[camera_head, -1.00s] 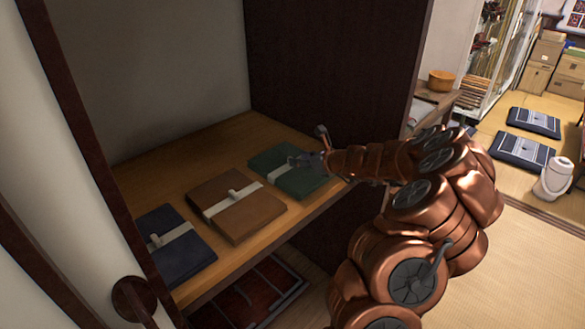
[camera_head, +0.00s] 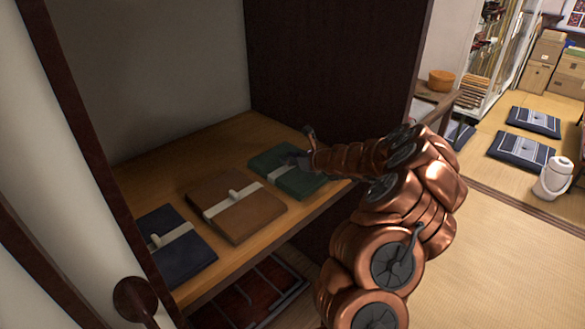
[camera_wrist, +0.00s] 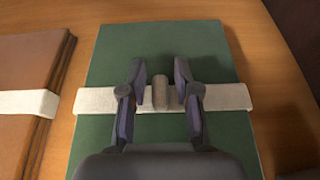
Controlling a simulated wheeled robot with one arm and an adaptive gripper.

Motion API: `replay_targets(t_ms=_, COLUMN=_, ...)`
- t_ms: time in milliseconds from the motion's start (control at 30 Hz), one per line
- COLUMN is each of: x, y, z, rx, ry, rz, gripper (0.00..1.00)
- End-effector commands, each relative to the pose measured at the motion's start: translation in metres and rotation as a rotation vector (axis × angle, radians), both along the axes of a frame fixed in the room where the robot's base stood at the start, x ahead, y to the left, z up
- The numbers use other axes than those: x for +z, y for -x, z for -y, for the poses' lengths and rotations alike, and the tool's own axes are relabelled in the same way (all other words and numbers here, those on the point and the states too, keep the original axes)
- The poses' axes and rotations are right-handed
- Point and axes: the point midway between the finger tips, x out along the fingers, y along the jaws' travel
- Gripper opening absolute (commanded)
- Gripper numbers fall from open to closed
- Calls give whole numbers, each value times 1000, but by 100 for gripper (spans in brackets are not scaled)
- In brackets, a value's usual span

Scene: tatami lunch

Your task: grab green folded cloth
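The green folded cloth (camera_head: 285,182) lies flat at the right end of the wooden shelf, with a white band across it. In the wrist view the green cloth (camera_wrist: 150,55) fills the middle. A small light-brown toggle (camera_wrist: 160,92) stands up from its band. My gripper (camera_wrist: 160,85) is over the cloth, its two dark fingers apart on either side of the toggle, with gaps showing on both sides. In the head view my gripper (camera_head: 298,160) is at the cloth, partly hidden by my arm.
A brown folded cloth (camera_head: 222,190) lies left of the green one, and a dark blue one (camera_head: 168,262) further left. The cupboard's dark side wall (camera_head: 330,70) rises beside the green cloth. Bare shelf (camera_head: 175,165) shows behind the cloths.

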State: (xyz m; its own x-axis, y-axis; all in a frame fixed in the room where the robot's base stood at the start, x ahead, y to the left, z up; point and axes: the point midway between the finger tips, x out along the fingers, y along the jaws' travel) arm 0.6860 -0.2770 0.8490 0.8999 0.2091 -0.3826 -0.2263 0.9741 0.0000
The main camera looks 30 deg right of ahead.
Motion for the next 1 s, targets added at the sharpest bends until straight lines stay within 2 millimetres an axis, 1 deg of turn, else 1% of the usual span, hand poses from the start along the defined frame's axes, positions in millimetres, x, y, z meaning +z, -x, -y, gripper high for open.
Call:
replay_targets(t_ms=33, x=0, y=0, z=0, rx=0, ry=0, rz=0, gripper=23)
replay_targets(t_ms=200, x=0, y=0, z=0, rx=0, ry=0, rz=0, gripper=5)
replay_targets(t_ms=267, x=0, y=0, z=0, rx=0, ry=0, rz=0, gripper=0)
replay_targets(t_ms=767, x=2, y=0, z=0, rx=0, ry=0, rz=0, gripper=0)
replay_targets(t_ms=867, x=8, y=0, z=0, rx=0, ry=2, rz=1, gripper=0)
replay_targets(t_ms=967, x=21, y=0, z=1, rx=-1, ry=3, rz=3, gripper=0)
replay_targets(t_ms=1000, x=29, y=0, z=1, rx=0, ry=5, rz=3, gripper=0)
